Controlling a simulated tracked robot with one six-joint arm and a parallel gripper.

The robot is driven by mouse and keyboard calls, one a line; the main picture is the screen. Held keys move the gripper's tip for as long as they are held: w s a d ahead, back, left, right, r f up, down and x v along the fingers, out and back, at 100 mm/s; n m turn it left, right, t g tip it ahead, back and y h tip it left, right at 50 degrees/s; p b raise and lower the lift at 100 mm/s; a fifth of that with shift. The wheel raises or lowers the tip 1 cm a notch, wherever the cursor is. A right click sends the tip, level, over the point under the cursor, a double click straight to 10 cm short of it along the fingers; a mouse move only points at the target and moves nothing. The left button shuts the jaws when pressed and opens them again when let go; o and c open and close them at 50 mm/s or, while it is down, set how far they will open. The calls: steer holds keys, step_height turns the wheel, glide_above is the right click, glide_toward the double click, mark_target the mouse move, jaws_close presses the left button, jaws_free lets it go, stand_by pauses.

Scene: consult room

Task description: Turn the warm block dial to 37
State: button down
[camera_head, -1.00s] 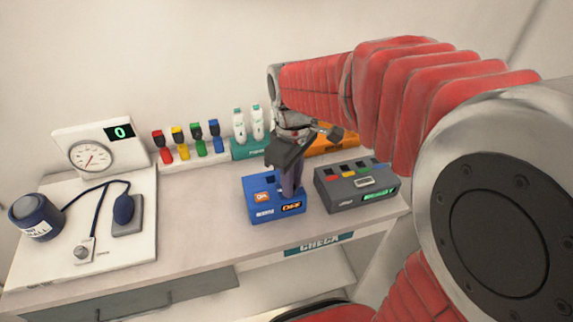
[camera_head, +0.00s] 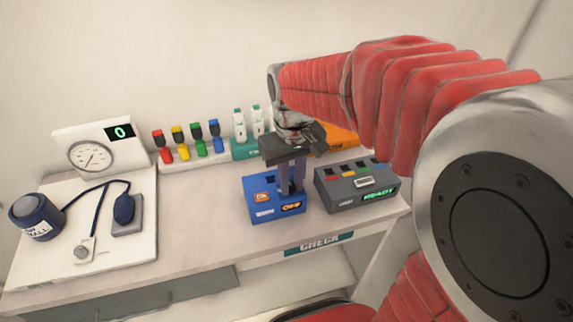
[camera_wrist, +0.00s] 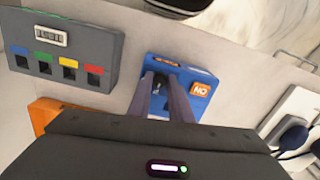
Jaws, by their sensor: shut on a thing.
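A blue box (camera_head: 262,210), which I take to be the warm block, stands near the front of the counter. In the wrist view, my gripper's two fingers (camera_wrist: 162,95) are closed around a small dark dial (camera_wrist: 160,80) on the blue box (camera_wrist: 200,75). The dial is mostly hidden between the fingers, and its setting cannot be read.
A grey box (camera_head: 345,198) with coloured slots and a green READY display stands close on the right. Behind are an orange box (camera_head: 340,137), white bottles (camera_head: 240,125) and coloured-capped tubes (camera_head: 182,145). A pressure gauge set (camera_head: 90,158) is at left.

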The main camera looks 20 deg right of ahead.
steer(key=shift+w, duration=0.2)
steer(key=c, duration=1.6)
jaws_free()
steer(key=shift+s, duration=0.1)
steer(key=shift+r, duration=0.1)
step_height(320, 180, up, 14)
steer(key=shift+f, duration=0.2)
steer(key=m+t, duration=0.1)
steer(key=t, duration=0.5)
glide_toward(292, 189)
steer(key=s, duration=0.5)
steer(key=shift+s+d+r, duration=0.2)
steer(key=shift+d+r, duration=0.05)
steer(key=shift+r, duration=0.05)
